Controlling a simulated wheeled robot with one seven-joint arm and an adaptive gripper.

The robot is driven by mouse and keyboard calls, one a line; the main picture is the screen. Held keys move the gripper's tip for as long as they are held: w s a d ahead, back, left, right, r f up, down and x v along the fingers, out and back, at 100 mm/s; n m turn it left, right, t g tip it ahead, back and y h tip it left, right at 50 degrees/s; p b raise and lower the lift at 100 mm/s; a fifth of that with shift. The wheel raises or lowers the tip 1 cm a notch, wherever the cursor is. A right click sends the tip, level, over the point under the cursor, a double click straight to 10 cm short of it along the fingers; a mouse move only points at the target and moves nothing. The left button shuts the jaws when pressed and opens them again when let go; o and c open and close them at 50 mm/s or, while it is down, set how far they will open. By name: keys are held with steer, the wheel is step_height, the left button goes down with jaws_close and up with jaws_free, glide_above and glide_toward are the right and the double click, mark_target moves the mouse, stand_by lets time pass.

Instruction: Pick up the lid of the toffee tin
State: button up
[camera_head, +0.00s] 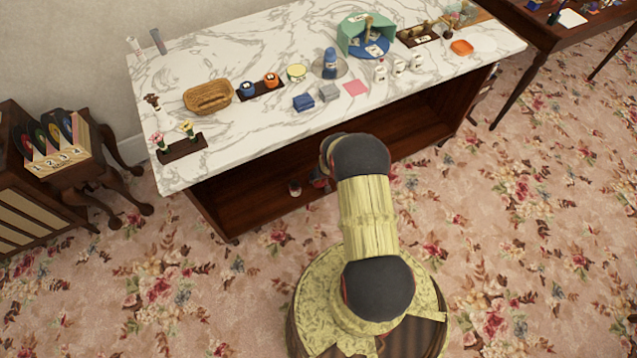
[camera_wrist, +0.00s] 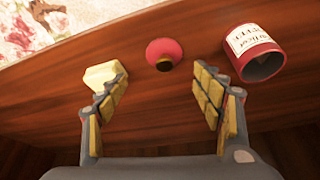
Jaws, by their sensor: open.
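In the wrist view a round red lid (camera_wrist: 160,48) with a dark knob lies on the brown wooden shelf. The red toffee tin (camera_wrist: 275,65) with a white label is to its right, its dark hollow end showing. My gripper (camera_wrist: 161,72) is open and empty. Its yellow-padded fingers are spread to either side below the lid in the picture, with the lid just beyond the fingertips, between their lines.
A pale yellow block (camera_wrist: 100,76) sits beside the left finger. The marble tabletop (camera_head: 240,155) overhangs the shelf and carries several small items, including a wicker basket (camera_head: 207,96). Flowered carpet (camera_head: 530,210) is open around my base.

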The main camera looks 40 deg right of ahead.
mark_target(319, 181)
steer(key=b+x, duration=0.2)
steer(key=x, duration=0.1)
steer(key=a+b+x, duration=0.1)
steer(key=x, duration=0.1)
steer(key=shift+w+d+f, duration=0.1)
steer(key=shift+f, duration=0.2)
steer(key=shift+w+d+f+b, duration=0.15)
steer(key=shift+w+f+b, duration=0.15)
steer(key=shift+f+b, duration=0.3)
steer(key=shift+r, duration=0.1)
steer(key=shift+c, duration=1.4)
steer(key=c, duration=0.8)
steer(key=shift+o, duration=0.2)
